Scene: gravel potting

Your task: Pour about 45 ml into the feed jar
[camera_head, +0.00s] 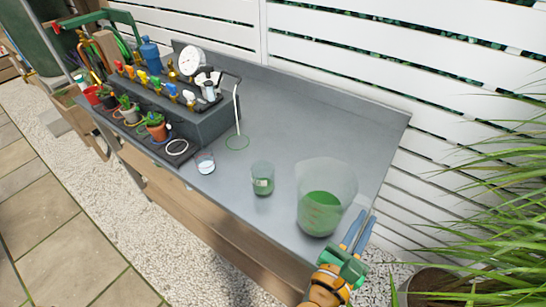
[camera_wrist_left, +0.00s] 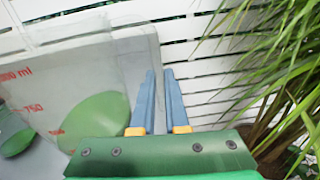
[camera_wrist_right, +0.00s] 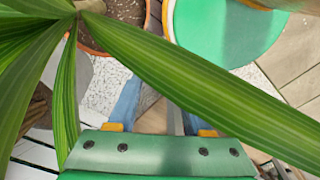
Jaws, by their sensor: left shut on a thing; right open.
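A large clear jug (camera_head: 327,185) with green liquid and red volume marks stands at the front right of the grey bench. It fills the left of the left wrist view (camera_wrist_left: 90,85). My left gripper (camera_head: 357,232) is beside its right side, shut on a clear, thin part of it, perhaps its handle. A smaller clear jar (camera_head: 262,178) with a pale label and green liquid stands to its left. A small clear cup (camera_head: 205,162) with white contents stands further left. Which vessel is the feed jar I cannot tell. My right gripper (camera_wrist_right: 157,108) is open and empty.
A dark stepped rack (camera_head: 200,125) with coloured valves, a gauge (camera_head: 191,61) and potted plants stands at the left. Long leaves (camera_wrist_right: 200,75) cross the right wrist view. The bench's back right is clear.

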